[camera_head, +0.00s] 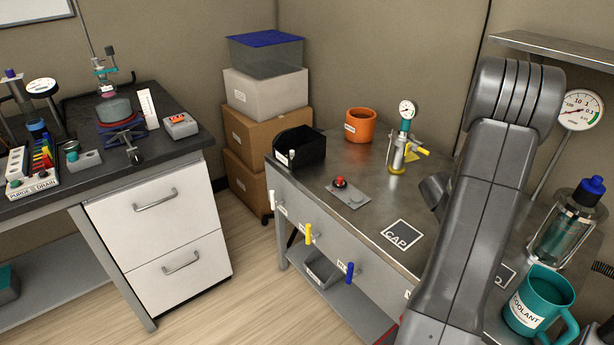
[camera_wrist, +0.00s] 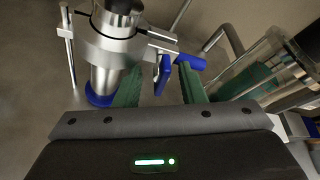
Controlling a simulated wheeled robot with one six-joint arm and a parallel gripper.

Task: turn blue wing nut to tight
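A blue wing nut (camera_wrist: 163,75) shows in the wrist view beside a metal clamp collar (camera_wrist: 122,45) around an upright metal cylinder with a blue base (camera_wrist: 100,98). My gripper (camera_wrist: 160,78) has its two green fingers apart, one on each side of the blue wing. A second blue piece (camera_wrist: 190,62) lies at the tip of the right finger; I cannot tell if they touch. In the head view my own arm hides the gripper and the wing nut.
A clear bottle with a blue cap (camera_head: 590,190) and a teal mug (camera_head: 537,300) stand at the right of the metal bench (camera_head: 350,222). A pump with a gauge (camera_head: 400,148), an orange pot (camera_head: 360,125) and a red-button plate (camera_head: 345,190) stand farther left.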

